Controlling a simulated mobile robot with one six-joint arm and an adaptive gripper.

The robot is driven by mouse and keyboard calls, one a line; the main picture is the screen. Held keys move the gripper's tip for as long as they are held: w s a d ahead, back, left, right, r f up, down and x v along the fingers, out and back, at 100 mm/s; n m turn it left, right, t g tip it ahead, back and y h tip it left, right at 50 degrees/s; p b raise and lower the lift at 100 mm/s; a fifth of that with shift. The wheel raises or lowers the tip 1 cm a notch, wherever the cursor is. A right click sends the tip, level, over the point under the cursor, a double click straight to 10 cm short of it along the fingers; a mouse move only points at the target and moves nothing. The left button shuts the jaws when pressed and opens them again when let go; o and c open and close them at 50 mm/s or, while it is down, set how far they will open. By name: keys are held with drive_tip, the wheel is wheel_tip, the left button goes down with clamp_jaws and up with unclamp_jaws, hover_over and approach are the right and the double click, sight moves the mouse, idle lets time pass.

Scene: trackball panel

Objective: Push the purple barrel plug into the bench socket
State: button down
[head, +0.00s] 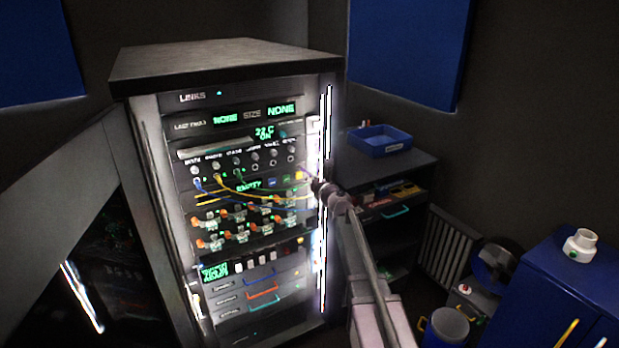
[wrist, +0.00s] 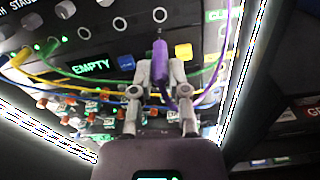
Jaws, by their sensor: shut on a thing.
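The purple barrel plug (wrist: 160,48) is held upright between the fingertips of my gripper (wrist: 158,74) in the wrist view. Its purple cable (wrist: 203,85) loops away to the right of the fingers. The plug's tip points at the rightmost ring socket (wrist: 160,15) of the row, with a small gap showing in the picture. I cannot read that socket's label, so I cannot tell if it is the bench socket. In the head view my gripper (head: 318,186) is at the rack's right side; the plug is not clear there.
Green (wrist: 100,82), yellow and blue cables cross the rack front left of and behind my fingers. A yellow button (wrist: 183,51) and a blue button (wrist: 126,62) sit near the plug. The rack's bright right edge (head: 324,150) is close to my arm. A blue tray (head: 380,140) stands right.

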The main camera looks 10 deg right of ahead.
sight(298, 166)
drive_tip(key=shift+x, duration=2.9)
drive_tip(key=shift+x, duration=2.5)
idle(0.8)
drive_tip(key=c, duration=0.5)
unclamp_jaws()
drive_tip(key=shift+c, duration=0.2)
drive_tip(key=v, duration=1.2)
